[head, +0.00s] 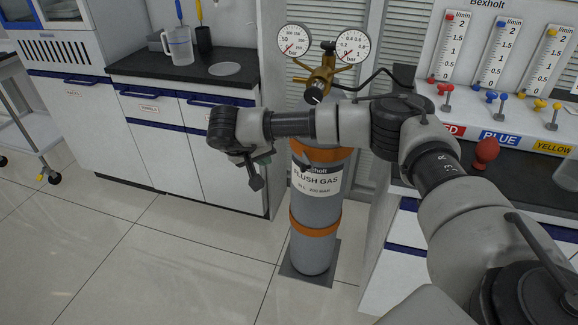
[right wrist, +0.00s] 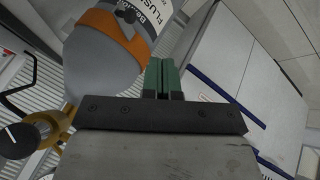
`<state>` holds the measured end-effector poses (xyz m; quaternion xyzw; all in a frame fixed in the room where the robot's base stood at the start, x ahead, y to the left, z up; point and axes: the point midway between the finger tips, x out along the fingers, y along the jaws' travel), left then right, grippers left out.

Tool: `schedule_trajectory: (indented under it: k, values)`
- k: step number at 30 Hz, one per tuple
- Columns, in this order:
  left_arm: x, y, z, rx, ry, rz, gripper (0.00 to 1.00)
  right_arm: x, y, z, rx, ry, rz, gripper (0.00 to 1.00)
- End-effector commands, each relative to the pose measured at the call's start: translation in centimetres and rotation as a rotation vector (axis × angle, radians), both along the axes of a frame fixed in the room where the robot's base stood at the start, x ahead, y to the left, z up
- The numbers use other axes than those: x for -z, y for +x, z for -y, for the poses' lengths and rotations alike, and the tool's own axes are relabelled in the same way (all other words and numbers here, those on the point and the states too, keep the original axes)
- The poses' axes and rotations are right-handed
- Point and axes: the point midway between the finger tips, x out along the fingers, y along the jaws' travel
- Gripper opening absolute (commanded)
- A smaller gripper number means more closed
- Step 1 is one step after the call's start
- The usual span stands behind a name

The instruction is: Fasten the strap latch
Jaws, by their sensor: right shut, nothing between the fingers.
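A grey gas cylinder (head: 318,250) stands upright, with a "FLUSH GAS" label and two orange bands. The upper orange band (head: 325,153) is partly behind my right arm; the lower orange band (head: 313,230) shows in front. I cannot make out a strap latch clearly. In the right wrist view the upper band (right wrist: 99,24) crosses the cylinder, with a small dark piece (right wrist: 126,14) close by. My right gripper (head: 264,159) is left of the cylinder, apart from it. Its green fingers (right wrist: 162,77) are together and empty. My left gripper is not in view.
A brass regulator (head: 321,80) with two gauges tops the cylinder. A white cabinet (head: 190,150) with a black top stands left, bearing a jug (head: 180,48). A flowmeter panel (head: 500,50) and bench with a red bulb (head: 486,152) stand right.

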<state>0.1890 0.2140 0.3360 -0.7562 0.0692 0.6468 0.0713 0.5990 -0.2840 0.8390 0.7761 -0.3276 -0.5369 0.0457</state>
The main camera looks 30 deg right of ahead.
Motion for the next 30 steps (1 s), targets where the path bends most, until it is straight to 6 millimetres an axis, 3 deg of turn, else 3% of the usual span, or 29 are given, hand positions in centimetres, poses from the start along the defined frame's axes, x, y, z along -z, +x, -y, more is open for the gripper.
schedule_trajectory:
  k: [5,18,24,30]
  values:
    - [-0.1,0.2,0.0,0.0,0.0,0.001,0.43,1.3,0.3,0.8,0.002,0.001,-0.002,0.0]
    - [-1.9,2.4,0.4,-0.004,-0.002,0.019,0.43,8.6,2.1,5.8,0.003,0.001,-0.003,0.0]
    - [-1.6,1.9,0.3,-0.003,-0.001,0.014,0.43,8.2,1.1,8.5,0.002,0.003,-0.001,0.0]
    - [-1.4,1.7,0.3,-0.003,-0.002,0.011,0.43,8.2,0.8,9.3,0.001,0.002,-0.001,0.0]
